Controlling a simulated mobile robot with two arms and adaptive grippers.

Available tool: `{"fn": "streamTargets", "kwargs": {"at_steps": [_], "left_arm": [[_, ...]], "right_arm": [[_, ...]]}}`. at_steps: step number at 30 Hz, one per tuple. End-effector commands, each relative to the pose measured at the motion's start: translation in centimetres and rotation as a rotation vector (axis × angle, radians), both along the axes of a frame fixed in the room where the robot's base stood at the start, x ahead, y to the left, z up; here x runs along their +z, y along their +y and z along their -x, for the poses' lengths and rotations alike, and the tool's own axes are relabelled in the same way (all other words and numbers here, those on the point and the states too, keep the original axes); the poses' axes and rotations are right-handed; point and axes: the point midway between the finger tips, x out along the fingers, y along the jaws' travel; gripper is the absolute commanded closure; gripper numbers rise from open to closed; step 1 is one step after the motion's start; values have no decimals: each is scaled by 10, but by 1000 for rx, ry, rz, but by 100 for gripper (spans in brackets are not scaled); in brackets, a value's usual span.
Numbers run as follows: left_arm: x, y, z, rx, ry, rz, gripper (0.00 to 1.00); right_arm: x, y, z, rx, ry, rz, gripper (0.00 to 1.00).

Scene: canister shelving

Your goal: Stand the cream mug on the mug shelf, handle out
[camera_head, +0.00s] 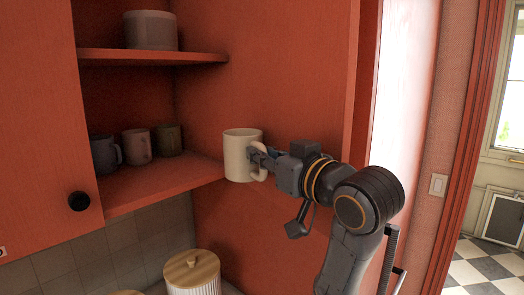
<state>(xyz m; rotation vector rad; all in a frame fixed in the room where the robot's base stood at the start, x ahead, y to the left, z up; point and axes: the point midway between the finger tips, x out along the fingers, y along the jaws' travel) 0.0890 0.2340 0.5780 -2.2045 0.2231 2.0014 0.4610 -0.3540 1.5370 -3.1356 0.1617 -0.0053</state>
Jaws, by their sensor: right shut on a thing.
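The cream mug (238,155) is upright in the air, just right of the mug shelf's front edge. Its handle points right, toward my right gripper (262,158). My right gripper is shut on the mug at its handle side; the fingers partly hide the handle. The mug shelf (150,189) is the lower red shelf in the open cupboard. Several mugs stand on it at the back left: a blue-grey mug (103,154), a pinkish mug (137,146) and a dark olive mug (169,139). My left gripper is not in view.
An upper shelf (150,57) above holds a grey canister (150,30). A ribbed jar with a wooden lid (192,268) is below. The shelf's front right part is bare.

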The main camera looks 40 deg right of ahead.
Motion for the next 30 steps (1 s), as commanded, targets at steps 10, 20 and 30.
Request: {"fn": "streamTargets", "kwargs": {"at_steps": [10,20,30], "left_arm": [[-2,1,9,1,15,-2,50],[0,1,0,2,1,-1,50],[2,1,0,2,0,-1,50]], "right_arm": [[0,1,-5,-1,0,3,100],[-3,5,-36,-2,1,2,100],[-5,10,-70,-2,-1,2,100]]}}
